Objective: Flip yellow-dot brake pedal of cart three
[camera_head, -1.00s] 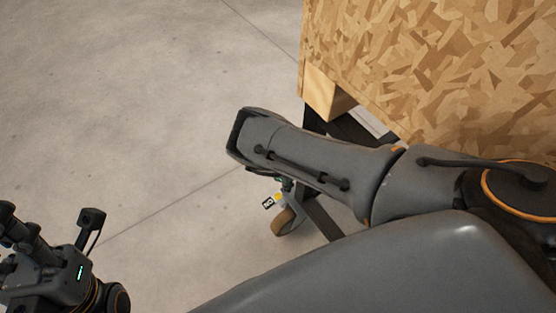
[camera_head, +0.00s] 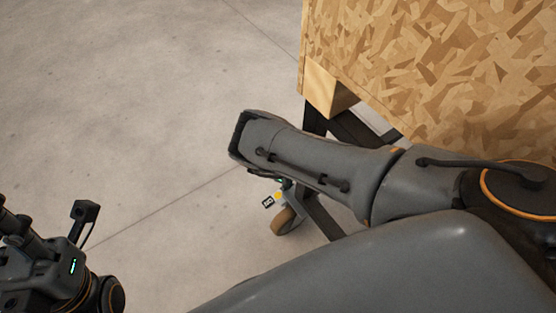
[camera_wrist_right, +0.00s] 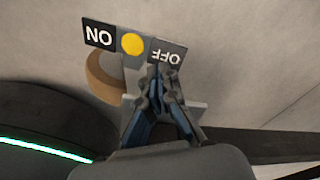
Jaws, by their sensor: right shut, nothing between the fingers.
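The brake pedal shows in the right wrist view as a flat plate with a yellow dot (camera_wrist_right: 133,44) between a black ON label (camera_wrist_right: 100,38) and a grey OFF label (camera_wrist_right: 168,54). The lettering is upside down there. My right gripper (camera_wrist_right: 157,75) is shut and empty, its tips at the lower edge of the OFF side; I cannot tell if they touch. In the head view the pedal (camera_head: 268,202) shows small beside the caster wheel (camera_head: 288,221).
The cart carries a large chipboard box (camera_head: 440,70) on a dark frame (camera_head: 322,216), close beside my right arm. A wooden block (camera_head: 322,92) sits under the box corner. The concrete floor (camera_head: 150,90) to the left is clear.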

